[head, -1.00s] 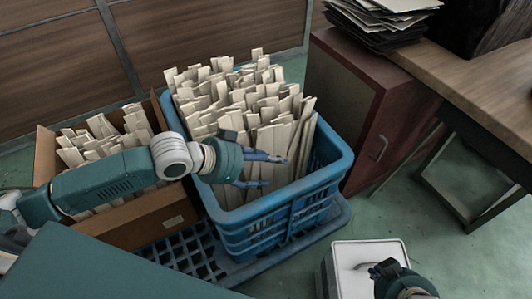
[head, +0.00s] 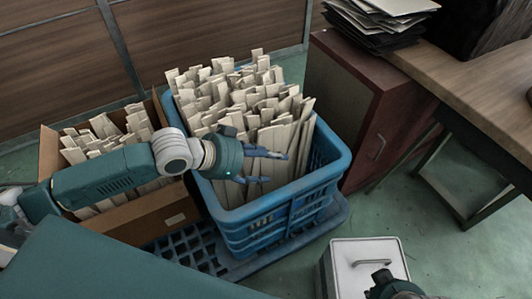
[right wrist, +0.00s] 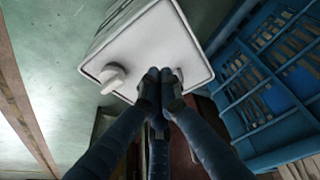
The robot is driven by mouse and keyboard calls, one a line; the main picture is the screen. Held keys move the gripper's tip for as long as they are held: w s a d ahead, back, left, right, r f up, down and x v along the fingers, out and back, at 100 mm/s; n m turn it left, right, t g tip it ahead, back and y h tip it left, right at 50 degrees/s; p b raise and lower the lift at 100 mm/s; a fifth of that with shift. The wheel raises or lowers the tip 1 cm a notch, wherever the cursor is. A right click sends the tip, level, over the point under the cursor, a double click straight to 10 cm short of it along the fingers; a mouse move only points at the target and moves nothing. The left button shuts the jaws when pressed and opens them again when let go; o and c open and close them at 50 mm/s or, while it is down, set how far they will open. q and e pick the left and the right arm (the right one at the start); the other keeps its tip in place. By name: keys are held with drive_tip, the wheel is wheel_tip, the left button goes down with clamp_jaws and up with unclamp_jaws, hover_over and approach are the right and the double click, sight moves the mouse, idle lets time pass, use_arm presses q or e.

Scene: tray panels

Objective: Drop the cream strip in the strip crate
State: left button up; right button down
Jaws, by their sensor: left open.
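The strip crate (head: 333,178) is a blue plastic basket in the middle of the head view, packed with upright and leaning cream strips (head: 225,90). I cannot single out one cream strip among them. My left gripper (head: 270,167) is open over the near part of the crate, its fingers pointing right, with no strip visible between them. It hides some strips and part of the crate's near-left rim. My right gripper is partly in the head view at the bottom right. In the right wrist view its fingertips (right wrist: 160,80) are together, with nothing seen between them, in front of a white box.
A cardboard box (head: 128,222) of strips stands left of the crate. The crate sits on a blue slatted pallet (head: 190,255). The white lidded box (head: 350,250) stands at lower right. A red-brown cabinet (head: 345,105) and wooden desk (head: 475,85) are behind right. Green floor between is clear.

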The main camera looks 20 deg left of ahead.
drive_tip(key=shift+s+p+x, duration=0.15)
drive_tip(key=shift+p+x, duration=0.2)
drive_tip(key=shift+x, duration=0.55)
drive_tip(key=shift+s+p+x, duration=0.2)
drive_tip(key=shift+p+x, duration=0.15)
drive_tip(key=shift+x, duration=0.55)
drive_tip(key=shift+s+p+x, duration=0.15)
drive_tip(key=shift+p+x, duration=0.2)
drive_tip(key=shift+x, duration=0.55)
drive_tip(key=shift+f, duration=0.15)
